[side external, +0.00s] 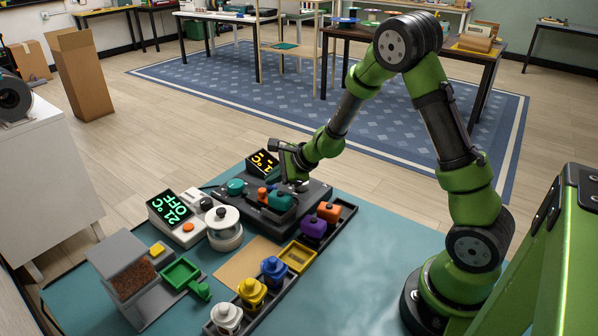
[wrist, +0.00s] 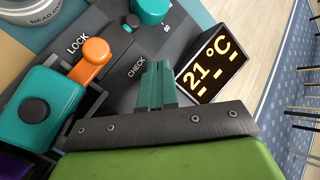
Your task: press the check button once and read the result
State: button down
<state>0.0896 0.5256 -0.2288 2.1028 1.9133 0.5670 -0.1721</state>
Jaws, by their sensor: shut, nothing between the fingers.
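My gripper (wrist: 157,84) is shut and empty, its teal fingers together over the dark panel, beside the printed CHECK label (wrist: 137,67). The check button itself cannot be made out; the fingers may cover it. Whether they touch the panel is unclear. A tilted display (wrist: 208,68) right of the fingers reads 21 °C in amber, with dashes below. In the side view, my gripper (side external: 299,184) is low over the dark device (side external: 262,212), and the amber display (side external: 263,163) stands at its back.
Near the fingers are an orange lever (wrist: 92,58) by the LOCK label, a teal block (wrist: 38,108) and a teal knob (wrist: 150,10). A white unit with a green display (side external: 170,208) reading 21 °C OFF stands left. Bare teal tabletop (side external: 365,255) lies front right.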

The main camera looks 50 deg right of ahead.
jog(key=shift+f, duration=0.4)
dwell(0.4)
jog(key=shift+r, duration=0.85)
jog(key=shift+r, duration=0.1)
jog(key=shift+r, duration=2.45)
